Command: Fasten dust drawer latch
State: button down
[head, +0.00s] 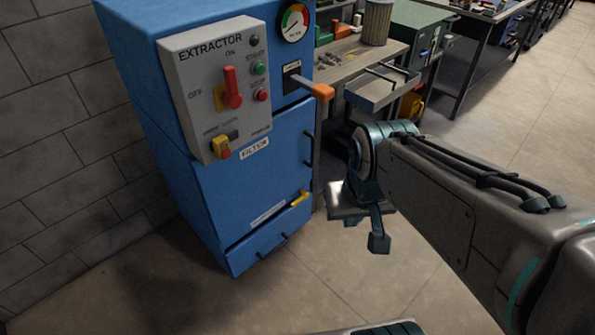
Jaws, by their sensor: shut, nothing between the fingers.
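The blue extractor cabinet (195,200) stands left of centre. Its dust drawer (245,261) is the low blue front at the bottom, with a dark handle (273,246). I cannot tell whether the drawer sits fully flush. A small yellow latch (300,198) sits at the lower right of the cabinet front, just above the drawer, beside a pale label strip. My gripper (379,243) hangs to the right of the latch, apart from the cabinet, pointing down. It is shut and empty.
The filter door (250,180) with a dark side handle is above the drawer. A grey control box (213,90) and an orange-ended lever (318,91) stick out higher up. A workbench (350,60) with an open tray stands behind. Floor before the cabinet is clear.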

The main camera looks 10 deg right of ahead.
aim_at(304, 195)
jog(key=k, duration=1.35)
jog(key=z, duration=0.35)
jog(key=i, duration=0.45)
jog(key=z, duration=0.6)
jog(key=i, duration=0.9)
jog(key=u, duration=0.75)
jog(key=i, duration=0.8)
jog(key=u, duration=0.8)
